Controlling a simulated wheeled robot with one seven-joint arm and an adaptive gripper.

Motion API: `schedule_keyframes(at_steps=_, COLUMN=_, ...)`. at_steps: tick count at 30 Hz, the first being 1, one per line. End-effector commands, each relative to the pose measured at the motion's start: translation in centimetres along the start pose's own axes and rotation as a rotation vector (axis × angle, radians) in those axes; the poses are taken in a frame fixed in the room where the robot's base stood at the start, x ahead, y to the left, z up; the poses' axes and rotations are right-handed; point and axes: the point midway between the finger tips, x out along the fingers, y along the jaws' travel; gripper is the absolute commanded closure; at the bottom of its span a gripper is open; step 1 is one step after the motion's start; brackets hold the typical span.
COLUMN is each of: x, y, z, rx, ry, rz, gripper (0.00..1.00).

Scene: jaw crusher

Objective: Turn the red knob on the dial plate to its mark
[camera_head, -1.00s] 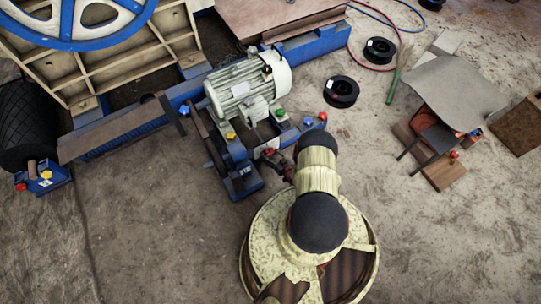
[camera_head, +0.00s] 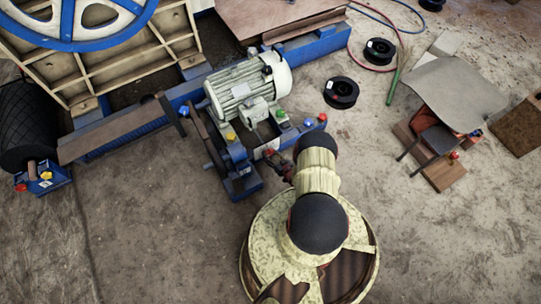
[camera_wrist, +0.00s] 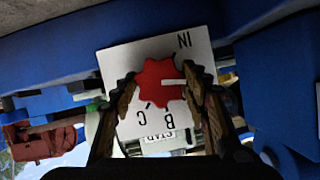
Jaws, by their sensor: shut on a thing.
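The red lobed knob (camera_wrist: 158,80) sits on the white dial plate (camera_wrist: 118,62) in the wrist view. A white line on the knob points to the picture's right. Upside-down black letters show on the plate, among them a B and a C below the knob; my fingers cover parts of the plate. My gripper (camera_wrist: 161,77) has one finger on each side of the knob and is shut on it. In the head view my gripper (camera_head: 284,168) reaches the near end of the blue motor frame, where the knob (camera_head: 269,152) shows small and partly unclear.
A pale motor (camera_head: 246,88) stands on the blue frame (camera_head: 240,182), with coloured knobs around it. Black spools (camera_head: 341,92) and a small table (camera_head: 457,92) are at the right. The floor at the lower left is clear.

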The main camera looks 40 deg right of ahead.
Motion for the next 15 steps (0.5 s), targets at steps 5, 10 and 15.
schedule_keyframes(at_steps=5, x=0.00, y=-0.01, z=0.00, rx=-0.004, ry=0.000, rz=0.002, gripper=0.80)
schedule_keyframes(at_steps=10, x=0.01, y=-0.05, z=0.00, rx=-0.036, ry=0.000, rz=0.015, gripper=0.80)
schedule_keyframes(at_steps=15, x=0.02, y=-0.13, z=0.00, rx=-0.116, ry=0.000, rz=0.048, gripper=0.80)
